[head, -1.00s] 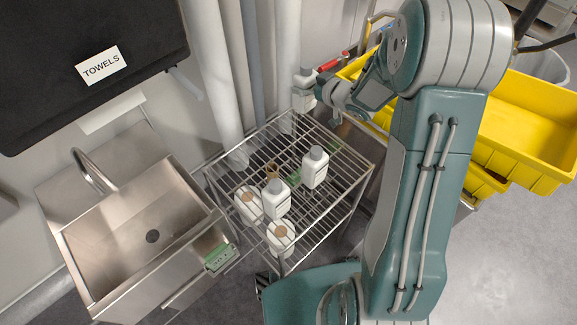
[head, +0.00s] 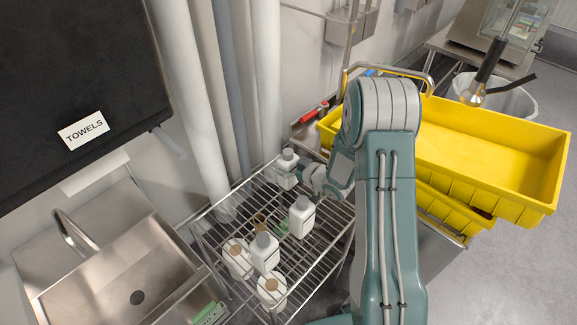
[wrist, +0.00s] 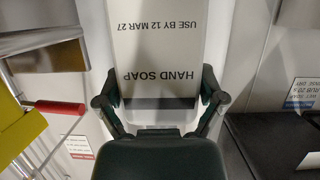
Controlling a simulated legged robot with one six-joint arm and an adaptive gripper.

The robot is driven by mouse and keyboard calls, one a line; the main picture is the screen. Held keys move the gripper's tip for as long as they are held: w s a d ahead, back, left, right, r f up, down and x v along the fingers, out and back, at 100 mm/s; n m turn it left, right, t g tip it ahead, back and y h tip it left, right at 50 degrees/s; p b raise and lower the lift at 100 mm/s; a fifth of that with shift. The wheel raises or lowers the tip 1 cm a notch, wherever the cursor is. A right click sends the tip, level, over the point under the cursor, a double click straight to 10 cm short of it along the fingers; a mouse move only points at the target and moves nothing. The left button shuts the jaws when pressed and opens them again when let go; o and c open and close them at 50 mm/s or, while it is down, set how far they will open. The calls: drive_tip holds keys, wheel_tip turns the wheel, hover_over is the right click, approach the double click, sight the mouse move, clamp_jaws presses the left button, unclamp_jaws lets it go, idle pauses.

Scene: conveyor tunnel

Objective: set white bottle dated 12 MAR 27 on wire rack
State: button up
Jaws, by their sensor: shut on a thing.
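The white bottle (head: 287,170) is upright in my gripper (head: 303,177) at the back of the wire rack (head: 322,238) in the head view. In the wrist view its label (wrist: 157,60) reads upside down "HAND SOAP" and "USE BY 12 MAR 27". The fingers of my gripper (wrist: 160,100) are shut on the bottle from both sides. Its base is near the rack's wires; I cannot tell whether it touches them. Two other white bottles, one near the middle (head: 302,216) and one nearer the front (head: 265,252), stand on the rack; their dates are unreadable.
Two white rolls, one at left (head: 237,258) and one at front (head: 271,290), share the rack with a small brown item (head: 260,221) and a green item (head: 284,229). Pipes (head: 268,80) stand behind. A sink (head: 120,280) is left, a yellow bin (head: 490,150) right.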

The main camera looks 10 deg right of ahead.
drive_tip(key=shift+f, duration=0.1)
drive_tip(key=o, duration=1)
drive_tip(key=v, duration=1.2)
wheel_tip(320, 180, up, 16)
drive_tip(key=s+d+m+g+h, duration=0.2)
drive_tip(key=s+d+m+h, duration=0.15)
drive_tip(key=h, duration=0.55)
drive_tip(key=s+a+r+m+g, duration=0.1)
drive_tip(key=s+a+r, duration=0.1)
drive_tip(key=s, duration=0.4)
drive_tip(key=s+a+r+m+g+y, duration=0.1)
drive_tip(key=s+a+r, duration=0.1)
drive_tip(key=s+a, duration=0.2)
drive_tip(key=s+a+r+m+g, duration=0.1)
drive_tip(key=s+a+r+g, duration=0.1)
drive_tip(key=s, duration=0.8)
drive_tip(key=shift+s+a+r+y, duration=0.15)
drive_tip(key=shift+a+r, duration=0.15)
drive_tip(key=shift+a, duration=0.15)
drive_tip(key=shift+a+r+y, duration=0.15)
drive_tip(key=shift+a+r, duration=0.15)
drive_tip(key=shift+a, duration=0.2)
